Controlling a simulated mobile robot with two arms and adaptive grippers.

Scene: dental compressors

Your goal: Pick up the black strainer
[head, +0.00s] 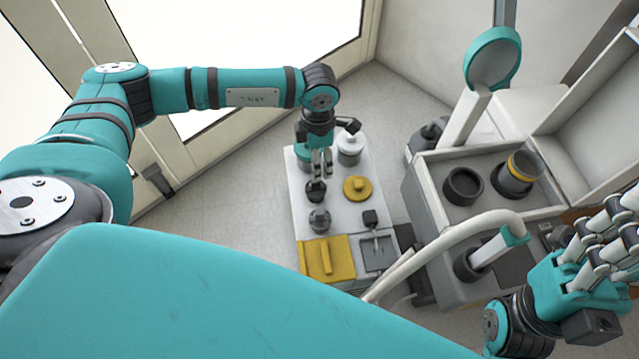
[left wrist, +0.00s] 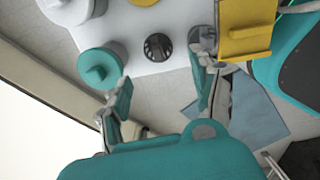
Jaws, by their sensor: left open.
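The black strainer (head: 316,190) is a small dark round piece on the white table. In the left wrist view the strainer (left wrist: 158,47) shows from above with a slotted top. My left gripper (head: 321,163) hangs above the table at the strainer's far side. In the left wrist view the left gripper (left wrist: 164,78) is open and empty, its fingers spread wide, with the strainer just beyond the gap between the tips. My right gripper (head: 603,245) is at the right edge, away from the table; whether it is open or shut is unclear.
On the white table (head: 341,217), a grey round part (head: 319,219) stands close to the strainer. A teal lidded jar (left wrist: 100,68), a white jar (head: 349,147), a yellow lid (head: 357,188) and a yellow tray (head: 316,259) are around it. A grey cabinet (head: 436,229) stands right.

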